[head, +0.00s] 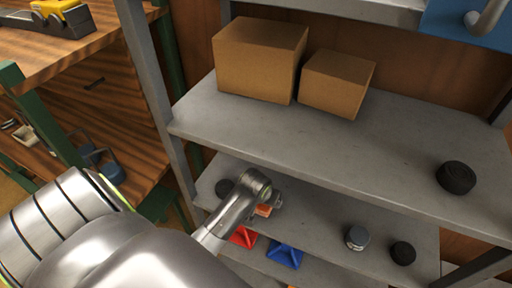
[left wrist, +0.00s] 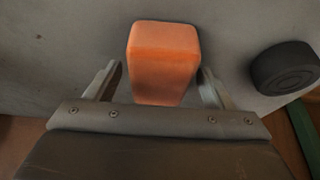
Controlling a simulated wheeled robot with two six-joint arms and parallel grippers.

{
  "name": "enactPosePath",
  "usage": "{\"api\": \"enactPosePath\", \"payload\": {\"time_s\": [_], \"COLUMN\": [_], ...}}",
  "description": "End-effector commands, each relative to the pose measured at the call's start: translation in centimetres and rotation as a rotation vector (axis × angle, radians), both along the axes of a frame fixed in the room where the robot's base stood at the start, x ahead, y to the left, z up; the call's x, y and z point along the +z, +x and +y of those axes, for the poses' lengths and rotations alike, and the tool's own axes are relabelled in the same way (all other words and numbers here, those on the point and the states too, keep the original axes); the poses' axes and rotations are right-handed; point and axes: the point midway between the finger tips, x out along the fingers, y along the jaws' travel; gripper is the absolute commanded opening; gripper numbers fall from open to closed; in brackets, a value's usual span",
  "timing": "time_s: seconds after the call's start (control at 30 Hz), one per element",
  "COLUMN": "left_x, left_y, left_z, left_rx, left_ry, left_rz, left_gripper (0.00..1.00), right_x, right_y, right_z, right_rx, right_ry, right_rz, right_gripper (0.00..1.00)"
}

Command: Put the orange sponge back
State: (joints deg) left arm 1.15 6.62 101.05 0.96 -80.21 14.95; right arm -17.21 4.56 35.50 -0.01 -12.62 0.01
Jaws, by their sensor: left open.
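The orange sponge (left wrist: 163,62) is a block standing on the grey shelf surface in the left wrist view. In the head view only a small part of it (head: 264,210) shows beside my gripper, over the lower shelf. My left gripper (left wrist: 160,82) is open, with one finger on each side of the sponge's near part. Small gaps show between the sponge and the fingers. In the head view my left gripper (head: 268,203) is at the lower shelf, and its fingers are partly hidden by the wrist. My right gripper is not in view.
A black round puck (left wrist: 286,68) lies right of the sponge in the left wrist view. The lower shelf (head: 315,223) also holds a grey-topped jar (head: 357,237) and another black puck (head: 403,252). The upper shelf (head: 400,150) overhangs, with two cardboard boxes (head: 262,60).

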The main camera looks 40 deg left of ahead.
Motion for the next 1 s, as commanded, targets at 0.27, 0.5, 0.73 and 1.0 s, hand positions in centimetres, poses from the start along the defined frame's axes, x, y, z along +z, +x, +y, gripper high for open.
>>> {"api": "enactPosePath", "payload": {"time_s": [0.27,0.5,0.73,1.0], "left_x": [3.2,3.9,3.8,4.0], "left_y": [-1.3,-5.1,-9.5,-12.8], "left_z": [-0.3,-1.2,-2.3,-3.1], "left_rx": [0.0,0.001,0.002,0.001], "left_ry": [0.0,-0.002,-0.004,-0.002], "left_rz": [-0.005,0.002,0.002,0.002], "left_gripper": [0.76,0.76,0.76,0.76], "right_x": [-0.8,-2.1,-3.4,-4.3], "right_y": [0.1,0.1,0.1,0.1], "right_z": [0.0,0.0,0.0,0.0], "right_rx": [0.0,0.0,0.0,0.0], "right_ry": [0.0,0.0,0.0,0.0], "right_rz": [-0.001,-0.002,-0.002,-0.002], "right_gripper": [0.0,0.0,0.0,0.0]}}
